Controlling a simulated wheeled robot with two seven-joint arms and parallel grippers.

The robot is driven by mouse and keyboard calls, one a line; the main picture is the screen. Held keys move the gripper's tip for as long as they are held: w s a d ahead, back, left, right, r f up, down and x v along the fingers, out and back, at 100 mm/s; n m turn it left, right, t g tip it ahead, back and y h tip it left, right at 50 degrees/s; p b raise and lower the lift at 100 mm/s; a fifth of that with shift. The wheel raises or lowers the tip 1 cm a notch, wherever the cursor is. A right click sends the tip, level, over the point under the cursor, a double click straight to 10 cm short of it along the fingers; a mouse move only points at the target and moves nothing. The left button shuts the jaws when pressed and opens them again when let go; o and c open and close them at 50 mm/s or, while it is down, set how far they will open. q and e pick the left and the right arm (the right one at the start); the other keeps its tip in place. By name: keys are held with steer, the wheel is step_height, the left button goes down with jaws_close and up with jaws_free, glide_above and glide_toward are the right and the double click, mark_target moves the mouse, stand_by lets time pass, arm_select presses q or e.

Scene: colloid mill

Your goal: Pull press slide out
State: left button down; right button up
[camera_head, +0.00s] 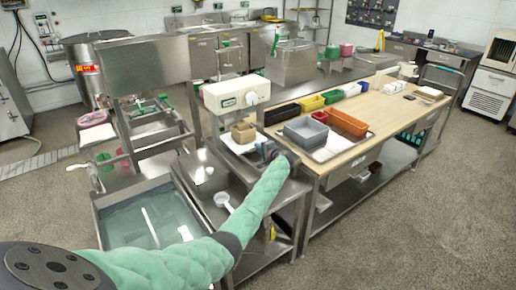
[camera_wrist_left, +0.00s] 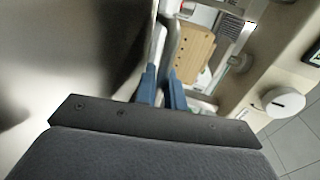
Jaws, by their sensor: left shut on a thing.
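The press is a cream machine (camera_head: 237,92) with a round white knob on its front. Below it a wooden block (camera_head: 243,132) sits on a pale slide plate, the press slide (camera_head: 236,146). My left arm, in a green sleeve, reaches in to the slide's right side, where my left gripper (camera_head: 267,150) is. In the left wrist view my left gripper's blue fingers (camera_wrist_left: 162,88) are closed around a grey metal bar (camera_wrist_left: 166,45), seemingly the slide's handle. The wooden block (camera_wrist_left: 195,54) lies just beyond. The held part is mostly hidden in the head view.
A grey bin (camera_head: 305,130) and an orange bin (camera_head: 347,123) stand on a tray on the wooden table to the right. A sink with water (camera_head: 125,222) is at the left. A white ladle (camera_head: 224,201) lies on the steel bench in front.

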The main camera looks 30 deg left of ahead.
arm_select(q)
steer(key=c, duration=1.8)
jaws_free()
steer(key=shift+f, duration=0.1)
steer(key=shift+o, duration=0.9)
arm_select(e)
steer(key=shift+w+a+r, duration=0.15)
steer(key=shift+w+r, duration=0.15)
steer(key=shift+w, duration=0.15)
